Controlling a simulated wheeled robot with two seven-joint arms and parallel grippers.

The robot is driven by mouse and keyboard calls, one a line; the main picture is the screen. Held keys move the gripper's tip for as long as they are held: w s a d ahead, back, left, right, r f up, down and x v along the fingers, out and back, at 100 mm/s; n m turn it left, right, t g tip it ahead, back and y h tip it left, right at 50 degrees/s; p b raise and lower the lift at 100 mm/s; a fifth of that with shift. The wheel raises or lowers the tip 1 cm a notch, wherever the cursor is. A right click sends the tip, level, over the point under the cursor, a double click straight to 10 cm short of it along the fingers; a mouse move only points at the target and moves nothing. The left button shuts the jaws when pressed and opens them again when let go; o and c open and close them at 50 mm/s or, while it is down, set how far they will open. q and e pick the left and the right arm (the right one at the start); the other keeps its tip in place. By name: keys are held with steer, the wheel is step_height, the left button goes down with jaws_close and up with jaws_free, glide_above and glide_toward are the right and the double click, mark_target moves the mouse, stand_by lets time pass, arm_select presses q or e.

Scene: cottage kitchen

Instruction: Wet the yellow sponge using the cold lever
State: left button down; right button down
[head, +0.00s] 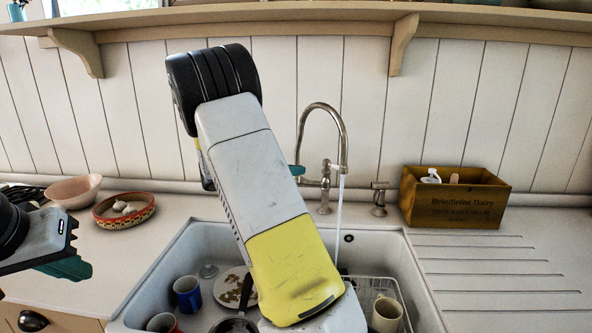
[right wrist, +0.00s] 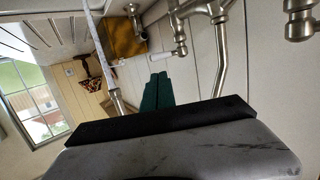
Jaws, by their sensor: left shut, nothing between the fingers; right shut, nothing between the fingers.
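The steel tap (head: 341,128) stands behind the sink with its spout arched, and a stream of water (head: 339,215) falls from it into the sink. A side fitting (head: 379,196) stands right of the tap; I cannot tell which part is the cold lever. My right gripper (head: 298,170) is shut and empty by the tap, mostly hidden behind my arm. Its green fingers (right wrist: 157,92) show together in the right wrist view, near the tap's pipes (right wrist: 222,45). My left gripper (head: 72,267) is shut and empty at the far left. I see no yellow sponge.
The sink (head: 405,268) holds a blue mug (head: 187,294), a dirty plate (head: 229,287), a cream mug (head: 386,314) and a wire rack. A wooden box (head: 453,199) stands at the right, above the clear draining board (head: 500,265). Bowls (head: 124,211) stand at the left.

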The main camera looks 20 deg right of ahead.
mark_target(337, 169)
steer(key=x, duration=1.3)
steer(key=shift+d+f, duration=0.2)
steer(key=shift+d, duration=0.15)
steer(key=shift+d+n+t, duration=0.2)
steer(key=shift+n+t, duration=0.2)
steer(key=shift+t, duration=0.1)
steer(key=shift+d+n+t+y, duration=0.3)
steer(key=shift+d+n+t, duration=0.3)
steer(key=shift+d, duration=0.45)
steer(key=shift+d+n+t+y, duration=0.35)
steer(key=shift+d+t, duration=0.35)
steer(key=shift+d, duration=0.35)
steer(key=shift+w+d, duration=0.15)
steer(key=shift+d, duration=0.45)
